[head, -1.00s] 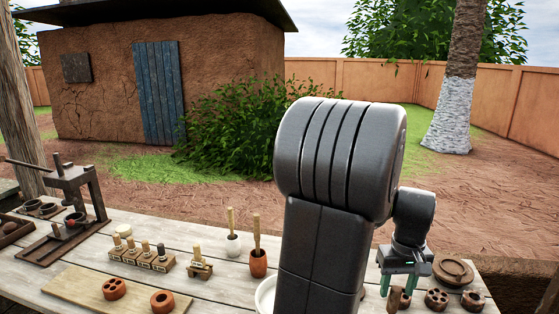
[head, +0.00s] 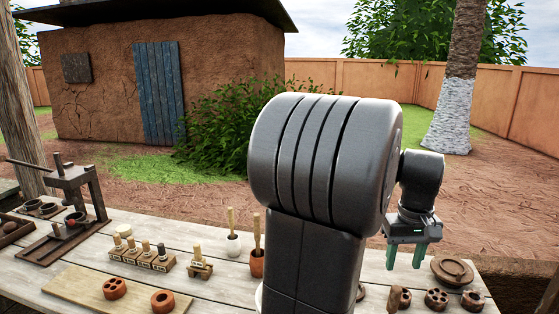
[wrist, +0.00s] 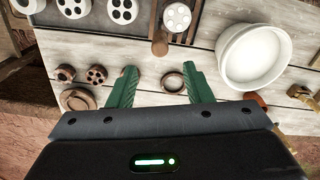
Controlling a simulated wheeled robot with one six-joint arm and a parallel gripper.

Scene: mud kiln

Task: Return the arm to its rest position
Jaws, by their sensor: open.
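My gripper (head: 405,256) is at the right in the head view, raised above the right part of the table. Its two green fingers point down. In the wrist view the gripper (wrist: 160,88) shows its green fingers spread apart with nothing held between them. A brown ring (wrist: 173,82) lies on the table below, seen in the gap between the fingers. My large dark arm link covers the middle of the table in the head view.
The wooden table (head: 215,287) holds a press (head: 80,195), stamps (head: 145,252), two mortars with pestles, and clay pieces (head: 115,288). The wrist view shows a white bowl (wrist: 253,57) and a tray (wrist: 92,25) with white discs. Right of my gripper lies a round brown lid (head: 452,270).

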